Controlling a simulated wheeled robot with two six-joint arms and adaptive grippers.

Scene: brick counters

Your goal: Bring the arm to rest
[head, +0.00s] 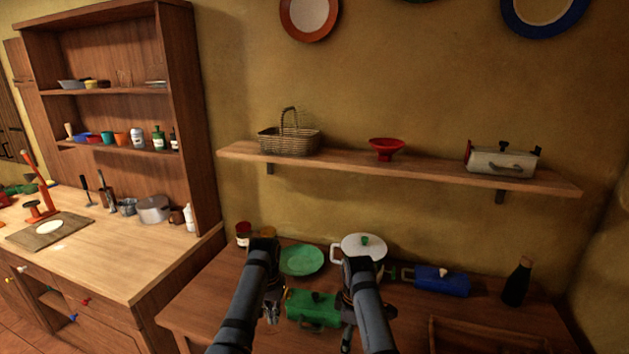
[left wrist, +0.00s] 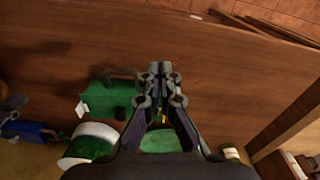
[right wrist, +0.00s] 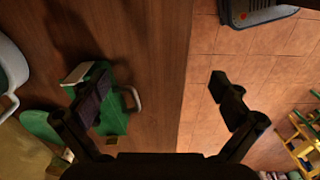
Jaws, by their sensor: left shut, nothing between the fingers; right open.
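My left gripper (head: 270,312) hangs over the brown table, left of a green box-shaped object (head: 312,308). In the left wrist view its fingers (left wrist: 160,70) are together with nothing between them, over bare wood. My right gripper (head: 347,337) hangs to the right of the green object in the head view and is partly hidden by its arm. In the right wrist view its fingers (right wrist: 156,92) are wide apart and empty. One finger covers part of the green object (right wrist: 116,112), and the other shows against the floor tiles.
A green plate (head: 302,259), a white pot (head: 363,246), a blue box-shaped object (head: 447,283) and a dark bottle (head: 517,282) stand on the table. A wall shelf (head: 350,166) runs above. A wooden counter (head: 110,255) stands left. Bare wood (right wrist: 155,60) lies along the table edge.

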